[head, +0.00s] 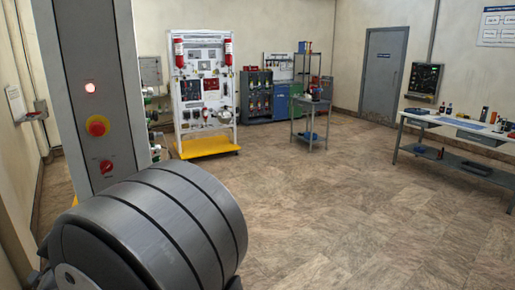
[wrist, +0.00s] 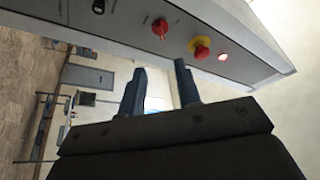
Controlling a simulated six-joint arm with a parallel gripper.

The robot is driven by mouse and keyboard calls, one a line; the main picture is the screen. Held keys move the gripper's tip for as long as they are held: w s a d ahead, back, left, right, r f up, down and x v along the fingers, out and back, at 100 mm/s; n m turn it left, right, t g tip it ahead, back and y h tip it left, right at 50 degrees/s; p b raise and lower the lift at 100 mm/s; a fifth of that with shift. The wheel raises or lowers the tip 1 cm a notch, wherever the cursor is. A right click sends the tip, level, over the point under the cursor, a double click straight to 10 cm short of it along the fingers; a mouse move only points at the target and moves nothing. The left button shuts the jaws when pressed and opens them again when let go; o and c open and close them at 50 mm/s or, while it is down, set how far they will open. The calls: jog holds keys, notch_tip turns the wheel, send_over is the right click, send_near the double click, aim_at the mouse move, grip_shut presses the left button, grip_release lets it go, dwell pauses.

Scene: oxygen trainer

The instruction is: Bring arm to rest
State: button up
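My gripper (wrist: 160,92) shows in the wrist view, its two dark fingers apart with nothing between them. It is near a grey control column that carries a red rotary switch (wrist: 160,28), a red emergency button on a yellow collar (wrist: 200,48) and a lit red lamp (wrist: 224,57). In the head view a large dark grey ribbed arm part of mine fills the lower left, in front of the column (head: 92,60). The gripper's fingers do not show in the head view.
A white trainer panel on a yellow base (head: 208,146) stands at the back. A small grey cart (head: 312,105), a grey door (head: 383,75) and a white workbench (head: 455,128) are farther right. The tiled floor (head: 330,215) in the middle is clear.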

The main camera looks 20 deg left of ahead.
aim_at(107, 170)
jog(key=x, duration=1.5)
jog(key=n+y, duration=0.1)
jog(key=n, duration=0.2)
jog(key=shift+s+d+y, duration=0.1)
jog(key=shift+d+y, duration=0.05)
jog(key=shift+y, duration=0.25)
jog(key=n+g+y, duration=0.1)
jog(key=n, duration=0.3)
jog(key=n+g+y, duration=0.1)
jog(key=n+y, duration=0.1)
jog(key=n, duration=0.2)
jog(key=shift+d+f+y, duration=0.15)
jog(key=shift+d+y, duration=0.05)
jog(key=shift+y, duration=0.1)
jog(key=n, duration=0.2)
jog(key=n+g+y, duration=0.2)
jog(key=n, duration=0.1)
jog(key=shift+w+d+n, duration=0.15)
jog(key=shift+w+n, duration=0.15)
jog(key=shift+w, duration=0.05)
jog(key=n+g, duration=0.1)
jog(key=n, duration=0.1)
jog(key=n+g+y, duration=0.1)
jog(key=n, duration=0.2)
jog(key=shift+w+d+n+g, duration=0.1)
jog(key=shift+n+g, duration=0.2)
jog(key=shift+g, duration=0.1)
jog(key=shift+n+g, duration=0.3)
jog(key=shift+n, duration=0.6)
